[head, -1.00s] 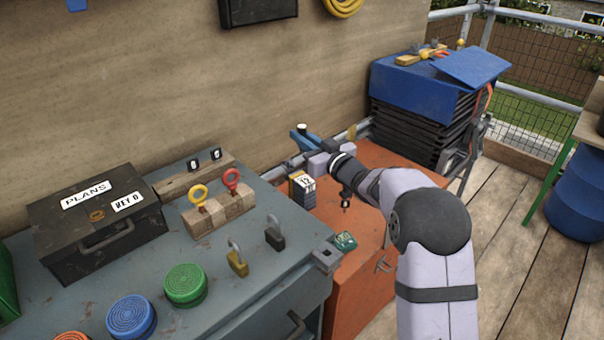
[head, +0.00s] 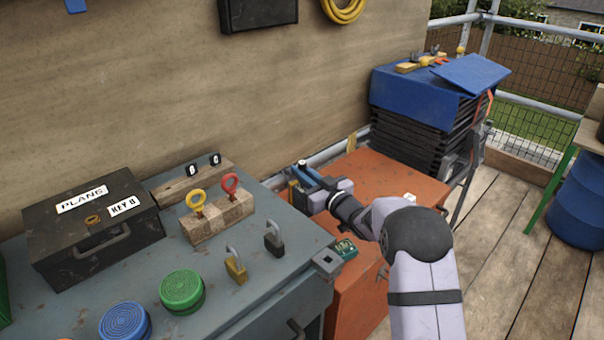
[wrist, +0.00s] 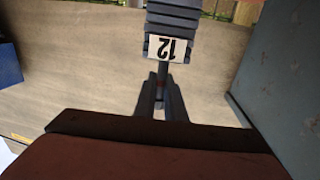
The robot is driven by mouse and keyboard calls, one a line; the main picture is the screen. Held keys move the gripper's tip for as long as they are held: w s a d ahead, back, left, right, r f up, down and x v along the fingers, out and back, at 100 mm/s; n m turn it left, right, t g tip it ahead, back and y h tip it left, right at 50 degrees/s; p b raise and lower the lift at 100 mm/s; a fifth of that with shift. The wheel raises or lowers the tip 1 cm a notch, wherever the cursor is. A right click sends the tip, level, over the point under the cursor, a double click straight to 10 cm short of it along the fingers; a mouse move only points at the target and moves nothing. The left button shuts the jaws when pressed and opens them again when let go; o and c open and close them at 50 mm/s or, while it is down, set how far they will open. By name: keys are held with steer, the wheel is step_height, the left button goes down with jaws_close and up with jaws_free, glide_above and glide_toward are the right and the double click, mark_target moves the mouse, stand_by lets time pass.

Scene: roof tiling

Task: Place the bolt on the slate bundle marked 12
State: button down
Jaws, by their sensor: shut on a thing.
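My gripper (head: 311,178) is over the orange cabinet's left side, by the bench's back corner. In the wrist view its fingers (wrist: 162,92) are close together on a thin dark rod, which I take for the bolt (wrist: 162,71); a small reddish spot shows between the fingers. The slate bundle marked 12 (wrist: 172,20) is a dark grey stack with a white label, seen upside down just beyond the fingertips. In the head view my gripper hides most of the bundle. I cannot tell whether the bolt touches it.
The grey bench (head: 245,297) carries a black box (head: 85,240), a yellow padlock (head: 235,267), a dark padlock (head: 274,241) and colored round discs. The orange cabinet (head: 375,175) has mostly clear top space. A blue-covered stack (head: 420,95) stands behind it on the right.

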steer(key=shift+f, duration=0.2)
steer(key=c, duration=1.8)
jaws_free()
steer(key=shift+r, duration=0.15)
steer(key=shift+r, duration=0.2)
steer(key=v, duration=1.2)
steer(key=shift+f+p, duration=0.1)
steer(key=shift+p, duration=0.2)
